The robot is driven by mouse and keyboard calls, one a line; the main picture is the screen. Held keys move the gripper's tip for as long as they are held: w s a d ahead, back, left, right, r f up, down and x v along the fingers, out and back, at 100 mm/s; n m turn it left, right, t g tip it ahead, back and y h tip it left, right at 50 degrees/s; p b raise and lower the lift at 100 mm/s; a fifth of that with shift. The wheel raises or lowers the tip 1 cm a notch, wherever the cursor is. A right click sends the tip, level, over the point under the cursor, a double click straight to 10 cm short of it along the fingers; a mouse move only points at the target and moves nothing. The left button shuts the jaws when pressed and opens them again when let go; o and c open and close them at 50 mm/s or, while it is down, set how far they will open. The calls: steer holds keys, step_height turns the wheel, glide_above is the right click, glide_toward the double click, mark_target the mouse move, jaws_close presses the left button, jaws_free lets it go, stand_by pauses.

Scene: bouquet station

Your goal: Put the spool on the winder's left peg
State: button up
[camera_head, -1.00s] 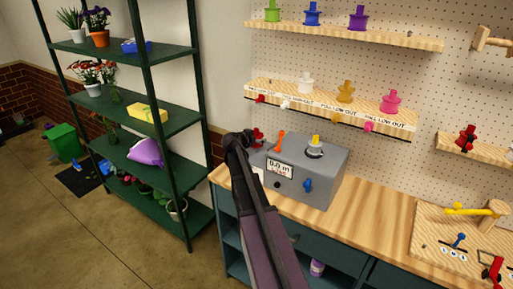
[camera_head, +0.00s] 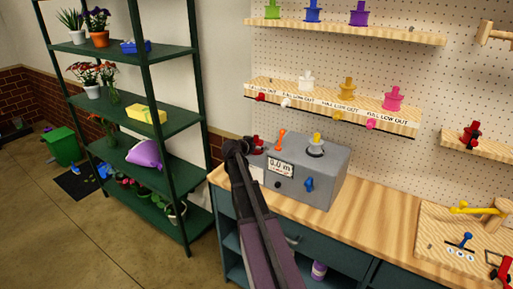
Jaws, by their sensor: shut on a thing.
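The grey winder (camera_head: 318,180) stands on the left end of the wooden bench, with a white display on its front. A red spool (camera_head: 258,142) is at the winder's left end, low over its grey ledge. My gripper (camera_head: 249,147) reaches in from the left side and is shut on the red spool. My dark forearm and gripper hide the left peg and the spool's lower part, so I cannot tell whether the spool is around the peg. A yellow-topped piece (camera_head: 316,140) stands on the winder's right top.
An orange lever (camera_head: 281,138) stands up close to the right of the red spool. A blue knob (camera_head: 309,184) is on the winder's front. Shelves with coloured spools hang behind on the pegboard (camera_head: 390,65).

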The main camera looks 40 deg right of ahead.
steer(key=shift+f, duration=0.15)
steer(key=o, duration=0.8)
steer(key=shift+r, duration=0.25)
steer(key=shift+s+a+r, duration=0.1)
steer(key=shift+s+a, duration=0.1)
steer(key=shift+a, duration=0.05)
steer(key=p+v, duration=0.4)
steer(key=v, duration=0.7)
steer(key=shift+a+r+p, duration=0.15)
steer(key=shift+p, duration=0.15)
